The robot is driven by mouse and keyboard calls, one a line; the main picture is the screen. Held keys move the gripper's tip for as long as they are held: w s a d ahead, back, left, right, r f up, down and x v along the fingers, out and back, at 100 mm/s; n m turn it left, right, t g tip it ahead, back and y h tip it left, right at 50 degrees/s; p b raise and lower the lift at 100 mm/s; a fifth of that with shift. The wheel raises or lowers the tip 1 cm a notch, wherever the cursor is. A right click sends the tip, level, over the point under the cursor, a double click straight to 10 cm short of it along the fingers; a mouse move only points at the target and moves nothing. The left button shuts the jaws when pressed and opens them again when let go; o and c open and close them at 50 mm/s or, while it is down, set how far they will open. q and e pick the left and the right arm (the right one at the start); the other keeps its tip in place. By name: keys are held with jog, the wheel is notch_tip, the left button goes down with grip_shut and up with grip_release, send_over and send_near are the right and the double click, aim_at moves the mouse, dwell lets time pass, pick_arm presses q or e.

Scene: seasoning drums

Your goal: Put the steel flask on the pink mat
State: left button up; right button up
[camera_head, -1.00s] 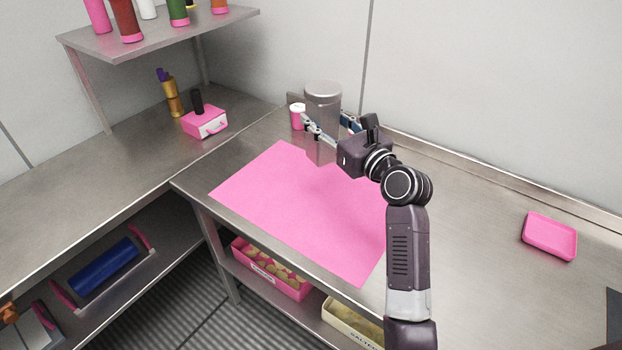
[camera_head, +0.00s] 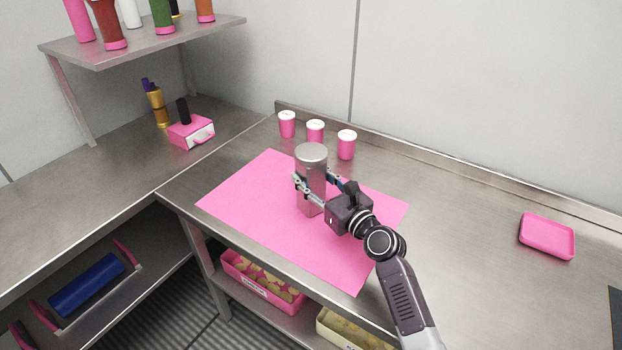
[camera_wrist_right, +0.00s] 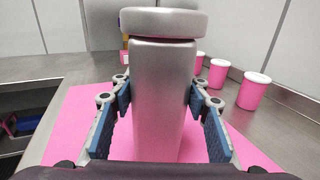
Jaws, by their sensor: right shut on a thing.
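The steel flask (camera_head: 311,163) is a grey cylinder with a wide lid, upright over the middle of the pink mat (camera_head: 245,205) in the head view. My right gripper (camera_head: 320,188) is shut on the flask, with a finger on each side of it. In the right wrist view the flask (camera_wrist_right: 162,90) stands between the blue finger pads, with the mat (camera_wrist_right: 65,135) behind and below. I cannot tell whether its base touches the mat. My left gripper is not in view.
Three pink cups with white lids (camera_head: 346,146) stand behind the mat along the back wall. A pink tray (camera_head: 547,236) lies at the right. A pink box (camera_head: 191,131) and bottles stand at the left, below a shelf (camera_head: 140,45).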

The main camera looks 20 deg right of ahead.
jog(key=shift+r, duration=0.1)
jog(key=o, duration=1.3)
jog(key=shift+f, duration=0.2)
jog(key=shift+r, duration=0.15)
jog(key=shift+s, duration=0.2)
jog(key=v, duration=1.1)
jog(key=shift+s+d+r+b, duration=0.1)
jog(key=shift+s+r+b, duration=0.05)
jog(key=shift+s+b, duration=0.25)
